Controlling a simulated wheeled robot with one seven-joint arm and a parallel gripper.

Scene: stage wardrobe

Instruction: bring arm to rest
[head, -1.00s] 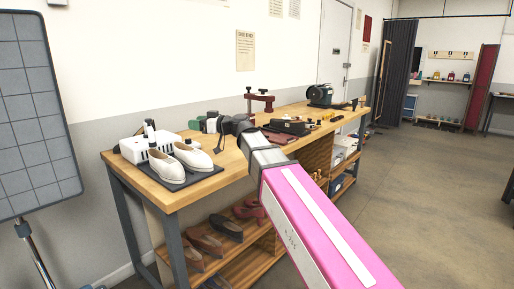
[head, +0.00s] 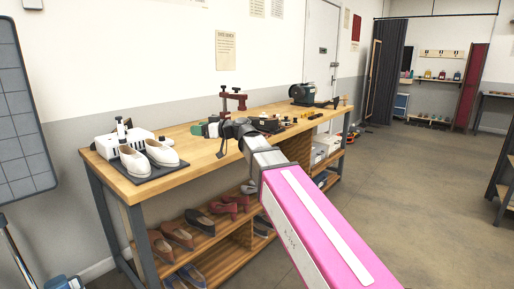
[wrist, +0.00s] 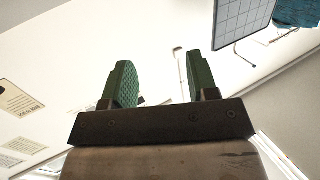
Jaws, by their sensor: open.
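My arm, with a pink sleeve, reaches from the lower right of the head view toward the workbench (head: 196,150). My gripper (wrist: 160,85) shows in the wrist view with its two green textured fingers apart and nothing between them. In the head view the gripper (head: 206,130) appears small at the arm's far end, in front of the bench's middle, and its fingers are partly hidden by the wrist. Whether it touches anything on the bench cannot be told there.
A pair of cream shoes (head: 148,160) stands on a dark mat at the bench's left end. A red clamp-like tool (head: 233,99) and a grinder (head: 311,94) stand farther along. A gridded panel (head: 22,120) stands at left. Open floor (head: 420,200) lies right.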

